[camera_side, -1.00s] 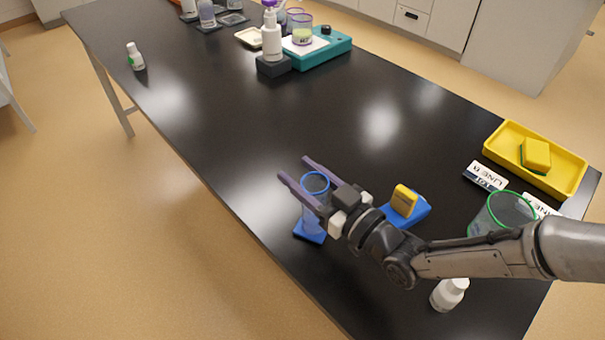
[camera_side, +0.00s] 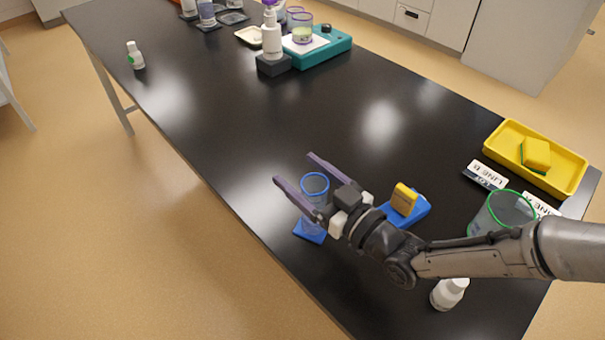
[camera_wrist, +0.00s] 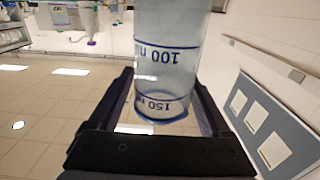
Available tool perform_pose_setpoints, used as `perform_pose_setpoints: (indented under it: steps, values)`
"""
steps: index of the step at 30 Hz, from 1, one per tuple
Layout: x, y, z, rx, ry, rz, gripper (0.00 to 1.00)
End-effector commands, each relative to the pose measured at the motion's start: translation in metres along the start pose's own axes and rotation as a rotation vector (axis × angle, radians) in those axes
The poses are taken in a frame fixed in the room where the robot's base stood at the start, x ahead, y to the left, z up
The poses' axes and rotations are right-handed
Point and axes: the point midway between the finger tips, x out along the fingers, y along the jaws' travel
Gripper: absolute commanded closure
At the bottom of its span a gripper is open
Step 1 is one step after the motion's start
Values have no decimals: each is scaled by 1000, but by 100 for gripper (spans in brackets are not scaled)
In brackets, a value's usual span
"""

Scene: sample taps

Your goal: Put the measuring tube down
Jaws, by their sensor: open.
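The measuring tube (camera_side: 312,213) is clear with a blue rim. My gripper (camera_side: 297,173) is open, with one finger on each side of the tube and a gap showing between fingers and tube. In the wrist view the tube (camera_wrist: 168,60) fills the middle, with blue 100 and 150 marks, between the two open fingers of my gripper (camera_wrist: 165,95). The lower end of the tube is partly hidden by a finger in the side view.
Close to my wrist are a yellow block (camera_side: 404,200) on a blue stand, a green-rimmed clear container (camera_side: 503,212) and a white bottle (camera_side: 449,294). A yellow tray (camera_side: 565,180) with a sponge is at right. The table's middle is clear.

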Motion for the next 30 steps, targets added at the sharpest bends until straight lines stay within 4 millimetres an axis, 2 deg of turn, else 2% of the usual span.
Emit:
perform_pose_setpoints:
  steps: [5,12,18,24,30]
  values:
    - [-27,0,1,0,-3,-1,18]
    - [-78,-1,0,0,-3,-2,18]
    - [-107,0,1,1,-2,-1,18]
    - [-118,0,1,1,-2,0,18]
    - [-119,0,1,0,-2,0,18]
